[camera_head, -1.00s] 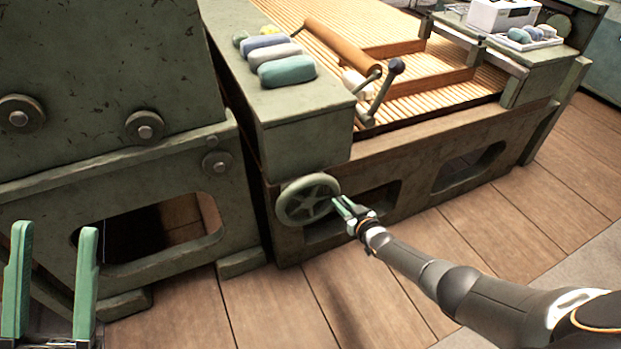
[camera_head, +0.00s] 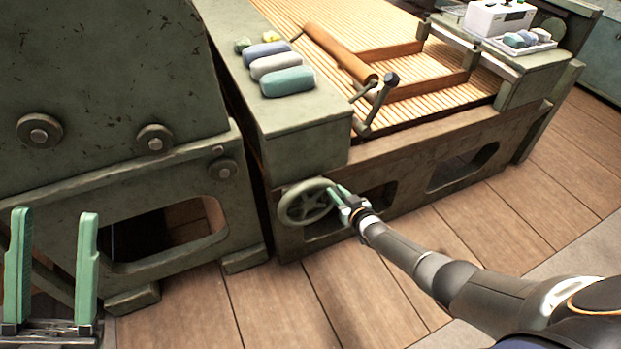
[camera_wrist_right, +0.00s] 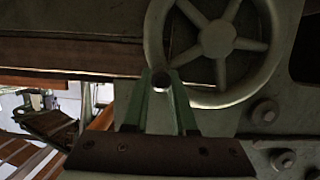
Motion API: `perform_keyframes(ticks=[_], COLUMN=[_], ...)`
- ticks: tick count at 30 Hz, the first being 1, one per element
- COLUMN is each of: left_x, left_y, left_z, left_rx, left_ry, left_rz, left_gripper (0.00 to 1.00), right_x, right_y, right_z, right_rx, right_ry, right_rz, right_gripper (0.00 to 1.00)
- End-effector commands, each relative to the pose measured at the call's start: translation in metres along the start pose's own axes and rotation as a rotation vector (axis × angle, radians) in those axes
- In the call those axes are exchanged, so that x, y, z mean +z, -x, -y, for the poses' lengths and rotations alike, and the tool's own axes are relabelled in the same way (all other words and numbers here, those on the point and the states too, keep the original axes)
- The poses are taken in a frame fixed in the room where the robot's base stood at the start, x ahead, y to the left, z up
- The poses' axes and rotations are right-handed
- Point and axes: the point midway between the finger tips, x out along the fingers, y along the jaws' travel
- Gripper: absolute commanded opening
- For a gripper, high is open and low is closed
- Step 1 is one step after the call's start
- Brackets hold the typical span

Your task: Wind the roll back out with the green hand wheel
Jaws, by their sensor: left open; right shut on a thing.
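The green hand wheel (camera_head: 307,203) is on the near end of the green machine bed and shows large in the right wrist view (camera_wrist_right: 216,38). My right gripper (camera_head: 337,191) is at the wheel's right side. In the right wrist view its fingers (camera_wrist_right: 160,78) are shut on a small round grip at the wheel's rim. The orange-brown roll (camera_head: 338,52) lies slanted over the slatted bed. A crank lever with a dark knob (camera_head: 390,79) stands by its near end. My left gripper (camera_head: 52,265) is open and empty at lower left, away from the wheel.
Blue, grey and teal bundles (camera_head: 287,81) lie on the green block above the wheel. A white box (camera_head: 499,17) and a tray of bundles (camera_head: 527,40) are at upper right. A large green housing (camera_head: 95,75) stands left.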

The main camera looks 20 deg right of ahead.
Motion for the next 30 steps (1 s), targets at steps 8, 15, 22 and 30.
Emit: perform_keyframes(ticks=[8,15,22,30], left_x=[0.001,-0.013,-0.016,-0.018], left_y=[0.001,-0.016,-0.019,-0.021], left_z=[0.000,0.008,0.010,0.011], left_rx=[0.000,0.000,0.000,0.000], left_ry=[0.000,0.000,0.000,0.000], left_rz=[0.002,0.002,0.002,0.001], left_gripper=[0.50,0.50,0.50,0.50], right_x=[0.005,-0.013,-0.014,-0.015], right_y=[0.000,0.007,0.008,0.009], right_z=[0.009,0.028,0.037,0.043], right_rx=[-0.012,-0.014,-0.012,-0.012], right_ry=[-0.001,-0.001,0.002,0.000], right_rz=[0.008,0.011,0.015,0.018], right_gripper=[0.00,0.00,0.00,0.26])
